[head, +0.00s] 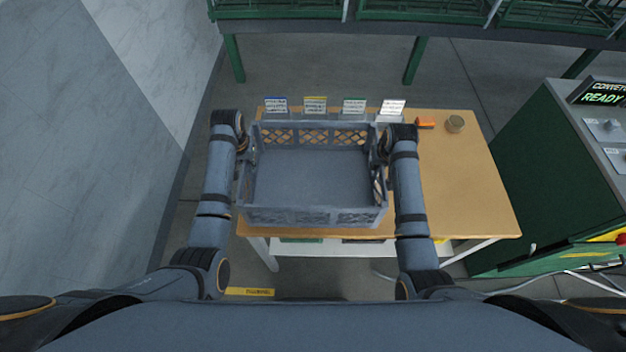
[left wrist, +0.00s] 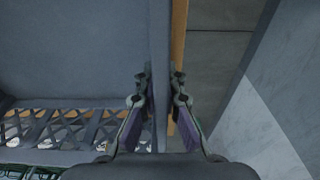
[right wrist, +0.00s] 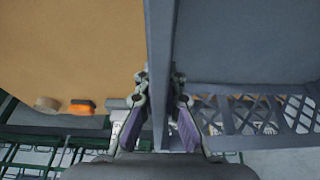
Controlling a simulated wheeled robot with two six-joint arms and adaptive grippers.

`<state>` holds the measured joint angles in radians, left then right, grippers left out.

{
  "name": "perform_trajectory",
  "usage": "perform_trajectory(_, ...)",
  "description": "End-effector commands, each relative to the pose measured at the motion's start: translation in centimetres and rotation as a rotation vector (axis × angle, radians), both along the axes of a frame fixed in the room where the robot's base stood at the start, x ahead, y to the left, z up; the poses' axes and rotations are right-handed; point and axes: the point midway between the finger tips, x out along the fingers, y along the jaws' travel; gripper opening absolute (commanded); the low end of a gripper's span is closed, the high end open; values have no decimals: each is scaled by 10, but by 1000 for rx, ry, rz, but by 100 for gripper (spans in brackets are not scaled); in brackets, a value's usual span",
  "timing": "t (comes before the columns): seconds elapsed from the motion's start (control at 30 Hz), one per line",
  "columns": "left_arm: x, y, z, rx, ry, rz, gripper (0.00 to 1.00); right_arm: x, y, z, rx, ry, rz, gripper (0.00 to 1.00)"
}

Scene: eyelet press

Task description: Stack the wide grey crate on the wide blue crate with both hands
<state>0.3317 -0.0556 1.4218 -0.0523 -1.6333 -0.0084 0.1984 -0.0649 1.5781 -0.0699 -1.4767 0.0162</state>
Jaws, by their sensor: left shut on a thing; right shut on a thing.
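The wide grey crate (head: 312,215) is level and empty over the left part of the wooden table in the head view. My left gripper (head: 244,153) is shut on its left side wall; the wall runs between the fingers in the left wrist view (left wrist: 160,88). My right gripper (head: 384,155) is shut on its right side wall, which also passes between the fingers in the right wrist view (right wrist: 160,88). No blue crate can be seen in any view; the grey crate hides the table beneath it. I cannot tell whether the grey crate rests on something or hangs.
The table (head: 460,180) is bare at the right, with an orange item (head: 425,123) and a small round tan item (head: 455,124) at its back. Several label cards (head: 315,105) stand along the back edge. A green console (head: 545,170) stands to the right.

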Motion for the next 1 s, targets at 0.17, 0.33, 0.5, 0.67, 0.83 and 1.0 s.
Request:
perform_trajectory(0.17,0,0,0,0,-1,0,0,0,0,0,0,0,0,0)
perform_trajectory(0.33,1,0,1,0,-3,0,0,1,0,1,0,-3,0,0)
perform_trajectory(0.5,1,0,6,0,-3,0,0,1,0,6,0,-3,0,0)
perform_trajectory(0.67,1,0,21,0,-3,0,0,1,0,21,0,-3,0,0)
perform_trajectory(0.83,1,0,42,0,-3,0,0,1,0,42,0,-3,0,0)
perform_trajectory(1.0,1,0,53,0,-3,0,0,1,0,53,0,-2,0,0)
